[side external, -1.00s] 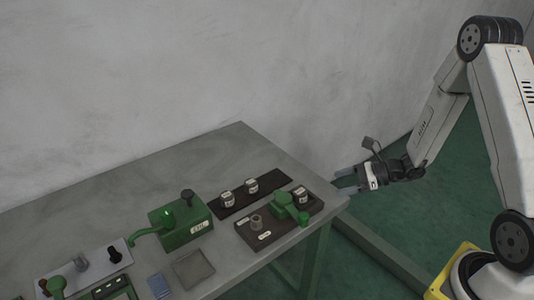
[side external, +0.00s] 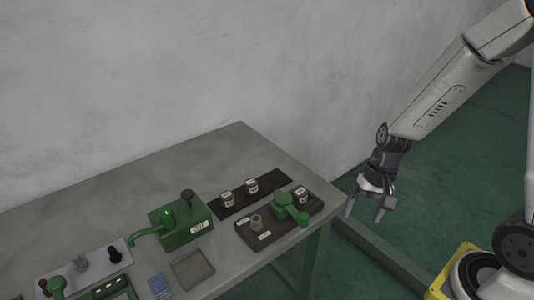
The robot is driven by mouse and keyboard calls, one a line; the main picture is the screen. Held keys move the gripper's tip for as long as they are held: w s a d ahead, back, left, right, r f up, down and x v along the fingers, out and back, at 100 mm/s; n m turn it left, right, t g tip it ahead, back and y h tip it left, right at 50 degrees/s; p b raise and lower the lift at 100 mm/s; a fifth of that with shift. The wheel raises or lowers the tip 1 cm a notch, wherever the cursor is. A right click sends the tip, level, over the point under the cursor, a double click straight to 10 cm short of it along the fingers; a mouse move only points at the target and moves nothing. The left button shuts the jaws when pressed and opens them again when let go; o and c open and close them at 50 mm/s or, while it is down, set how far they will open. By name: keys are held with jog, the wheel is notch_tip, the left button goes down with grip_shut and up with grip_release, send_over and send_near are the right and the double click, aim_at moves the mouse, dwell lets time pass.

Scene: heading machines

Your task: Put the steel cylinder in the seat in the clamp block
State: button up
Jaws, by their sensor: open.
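My gripper (side external: 365,211) is open and empty, pointing down just beyond the table's right end. A brown board (side external: 247,238) near that end carries a green clamp-like part with a lever (side external: 285,199), a short grey cylindrical piece (side external: 256,222) and a dark-topped cylinder with a white label (side external: 301,195). Another grey metal cylinder (side external: 81,263) stands on the pale plate at the far left. I cannot tell which piece is the steel cylinder or make out the seat. My gripper is apart from all of them.
Two labelled jars (side external: 227,199) (side external: 251,186) stand on a dark strip. A green oil box (side external: 181,224) with a handle, a shallow grey tray (side external: 193,270) and a blue item (side external: 159,286) lie left. The back of the table (side external: 190,165) is clear.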

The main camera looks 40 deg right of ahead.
jog(key=r+n+t+h, duration=0.1)
jog(key=n, duration=0.1)
jog(key=r+n+t+h, duration=0.1)
jog(key=n, duration=0.2)
jog(key=w+r+n+h, duration=0.1)
jog(key=r+n, duration=0.1)
jog(key=n, duration=0.1)
jog(key=shift+w+a+t, duration=0.1)
jog(key=shift+a+t, duration=0.05)
jog(key=shift+t, duration=0.25)
jog(key=shift+f, duration=0.1)
jog(key=shift+c, duration=0.2)
